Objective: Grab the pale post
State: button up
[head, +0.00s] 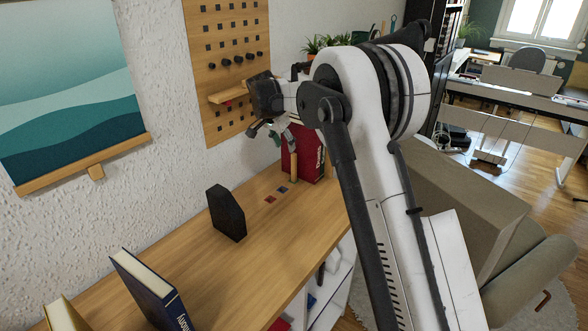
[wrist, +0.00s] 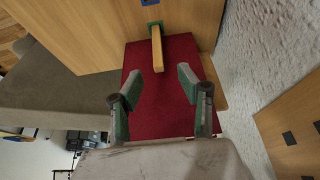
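The pale post (head: 293,168) is a slim light-wood stick standing upright on the wooden shelf top, in front of a red book (head: 309,160). In the wrist view the post (wrist: 157,50) rises from a green square (wrist: 148,27), with the red book (wrist: 160,110) behind it. My gripper (head: 271,135) is above the shelf, close to the post and higher than its top. In the wrist view my gripper (wrist: 150,86) is open, with nothing between its fingers. The post lies just ahead of the fingertips, roughly between their lines, and appears apart from them.
A pegboard (head: 228,60) with pegs and a small ledge is on the wall close behind my gripper. A black bookend (head: 227,213) and a dark blue book (head: 150,290) stand further left on the wooden top (head: 235,275). Red and blue squares lie left of the post.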

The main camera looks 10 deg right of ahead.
aim_at(292, 163)
jog(key=shift+s+p+x, duration=0.15)
jog(key=shift+x, duration=3.2)
jog(key=shift+s+p+x, duration=0.15)
jog(key=shift+x, duration=3.15)
jog(key=shift+d, duration=0.1)
jog(key=shift+c, duration=0.4)
grip_shut()
